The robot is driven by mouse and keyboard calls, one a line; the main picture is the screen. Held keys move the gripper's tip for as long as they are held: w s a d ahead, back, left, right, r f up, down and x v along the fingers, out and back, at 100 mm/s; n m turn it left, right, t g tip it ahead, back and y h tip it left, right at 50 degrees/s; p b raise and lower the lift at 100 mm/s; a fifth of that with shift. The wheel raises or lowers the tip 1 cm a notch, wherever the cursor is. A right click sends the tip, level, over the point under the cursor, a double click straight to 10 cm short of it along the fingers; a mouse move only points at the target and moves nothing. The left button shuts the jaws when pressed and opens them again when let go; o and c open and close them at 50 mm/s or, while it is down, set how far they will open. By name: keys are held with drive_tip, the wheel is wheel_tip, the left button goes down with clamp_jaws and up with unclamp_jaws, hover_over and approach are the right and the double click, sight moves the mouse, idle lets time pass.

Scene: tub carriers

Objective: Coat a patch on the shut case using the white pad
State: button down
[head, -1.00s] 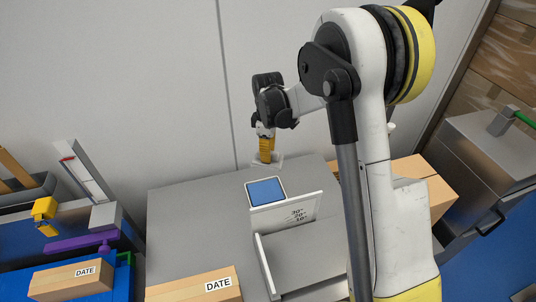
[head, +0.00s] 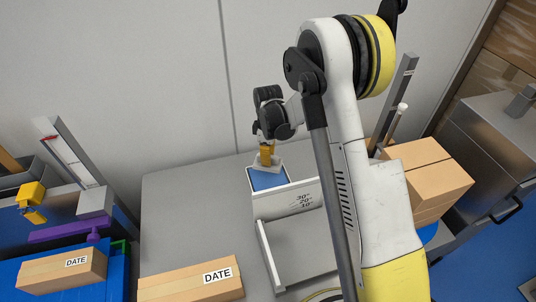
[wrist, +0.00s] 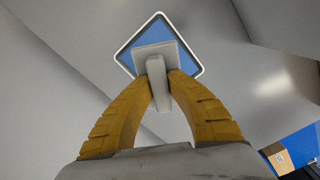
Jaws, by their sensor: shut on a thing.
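My gripper (head: 265,157) is shut on the stem of the white pad (head: 256,163), with the pad's flat face downward. In the wrist view the yellow fingers (wrist: 165,88) grip the stem and the pad (wrist: 157,52) overlaps a blue square with a white rim (wrist: 133,37). A closed cardboard case (head: 190,287) with a DATE label is at the table's near edge. Which case is meant is not clear.
Another DATE box (head: 62,270) is at left, and a plain carton (head: 428,180) is at right. The grey table (head: 195,215) is clear at left.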

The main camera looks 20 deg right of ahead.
drive_tip(key=b, duration=0.3)
hover_over(268, 176)
drive_tip(key=shift+f, duration=2.75)
drive_tip(key=shift+f+b, duration=0.55)
drive_tip(key=shift+b, duration=0.05)
drive_tip(key=shift+r, duration=0.1)
drive_tip(key=shift+r+p, duration=1.85)
drive_tip(key=shift+r, duration=1.6)
